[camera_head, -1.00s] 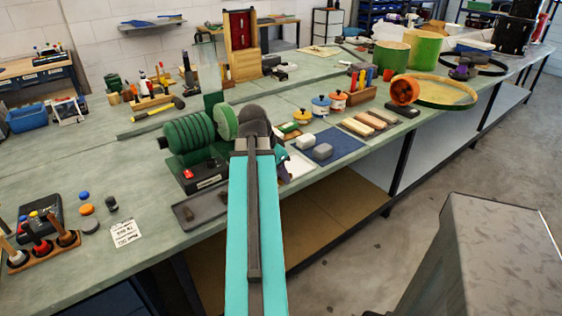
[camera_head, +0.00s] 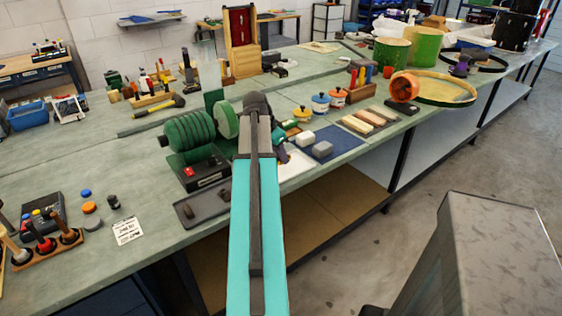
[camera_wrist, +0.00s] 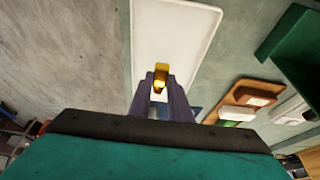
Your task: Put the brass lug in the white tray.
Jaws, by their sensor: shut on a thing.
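The brass lug (camera_wrist: 160,76) is gripped between the fingertips of my gripper (camera_wrist: 161,88) in the wrist view. My gripper is shut on it. The white tray (camera_wrist: 172,35) lies beyond the fingertips, and the lug shows against its near part. How high the lug is above the tray cannot be told. In the head view the white tray (camera_head: 296,166) is at the bench's front edge, partly hidden by my arm. The lug is not visible there.
A dark tray (camera_head: 207,214) and a green ribbed machine (camera_head: 187,136) stand left of my arm. Lidded pots (camera_head: 320,104) stand behind. In the wrist view a brown board (camera_wrist: 238,96) lies to the right.

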